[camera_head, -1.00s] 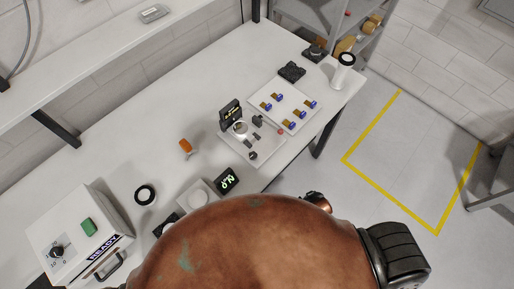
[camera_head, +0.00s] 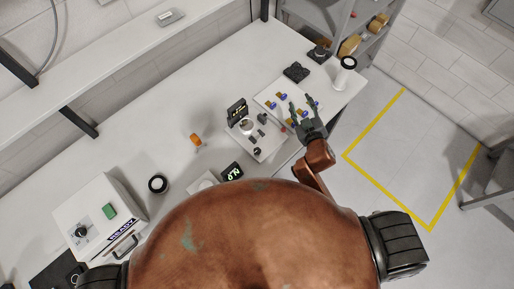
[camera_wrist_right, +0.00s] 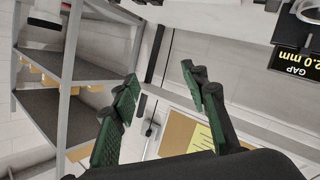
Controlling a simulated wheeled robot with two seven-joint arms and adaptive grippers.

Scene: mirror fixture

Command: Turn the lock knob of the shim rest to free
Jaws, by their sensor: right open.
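The mirror fixture is a light plate (camera_head: 268,148) on the bench in the head view. It carries a round silvery part (camera_head: 247,126), a small black display (camera_head: 237,110) and several small dark knobs, one near the front edge (camera_head: 257,151). Which one is the shim rest's lock knob is too small to tell. My right gripper (camera_head: 305,107) is open and empty, right of the fixture and over the edge of the white tray. In the right wrist view its green-padded fingers (camera_wrist_right: 160,74) stand apart with nothing between them. A display reading GAP 2.0 mm (camera_wrist_right: 298,62) shows there upside down. My left gripper is out of view.
The white tray (camera_head: 268,99) holds several blue-and-brown pieces. A white cylinder (camera_head: 345,72) stands at the bench's right end. An orange-handled tool (camera_head: 196,139), a dark ring (camera_head: 158,184) and a READY box (camera_head: 92,215) are on the left. Bare bench lies behind the fixture.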

